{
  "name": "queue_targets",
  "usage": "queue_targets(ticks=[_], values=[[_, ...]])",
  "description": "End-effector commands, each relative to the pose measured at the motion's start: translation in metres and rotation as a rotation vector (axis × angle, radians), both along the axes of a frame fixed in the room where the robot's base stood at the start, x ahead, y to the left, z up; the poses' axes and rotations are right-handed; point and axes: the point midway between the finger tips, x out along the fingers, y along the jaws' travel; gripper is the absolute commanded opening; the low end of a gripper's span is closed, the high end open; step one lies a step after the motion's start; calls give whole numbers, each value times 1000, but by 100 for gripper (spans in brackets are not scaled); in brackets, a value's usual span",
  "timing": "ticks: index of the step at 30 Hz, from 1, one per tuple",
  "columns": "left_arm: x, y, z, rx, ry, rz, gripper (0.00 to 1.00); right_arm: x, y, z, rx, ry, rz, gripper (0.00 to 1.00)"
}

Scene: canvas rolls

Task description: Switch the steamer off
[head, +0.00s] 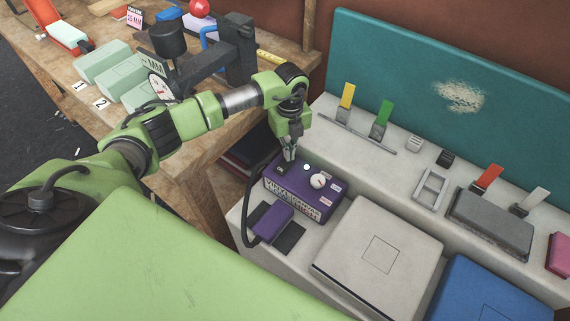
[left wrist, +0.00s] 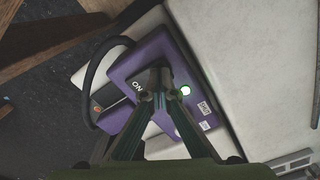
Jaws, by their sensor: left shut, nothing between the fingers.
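In the left wrist view the purple box (left wrist: 190,58) fills the middle, with the word ON and a bright greenish-white light (left wrist: 185,90). The light also shows white in the head view (head: 306,167). My left gripper (head: 290,157) is shut and empty, pointing down at the box's top near its back left. In the wrist view its fingertips (left wrist: 160,78) cover the spot beside ON, so the switch is largely hidden. I cannot tell if they touch it.
A purple handpiece (head: 269,222) on a dark pad and a black hose (head: 243,215) lie left of the box. A grey-white square block (head: 378,258) stands close on the right. Coloured tags (head: 382,118) stand on the ledge behind. A wooden workbench (head: 190,145) is at left.

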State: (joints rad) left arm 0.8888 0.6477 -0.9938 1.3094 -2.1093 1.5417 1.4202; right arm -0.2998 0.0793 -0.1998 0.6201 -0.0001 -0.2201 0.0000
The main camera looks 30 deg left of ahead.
Motion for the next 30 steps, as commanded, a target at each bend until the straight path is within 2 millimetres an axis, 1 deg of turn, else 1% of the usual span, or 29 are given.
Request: queue_targets(ticks=[14,17,20,30], values=[[0,0,-8,1,1,0,0,0,0,-5,0,0,0,0],[0,0,-6,1,1,0,0,0,0,-4,0,0,0,0],[0,0,-1,0,0,0,0,0,0,0,0,0,0,0],[0,0,26,1,1,0,0,0,0,23,0,0,0,0]])
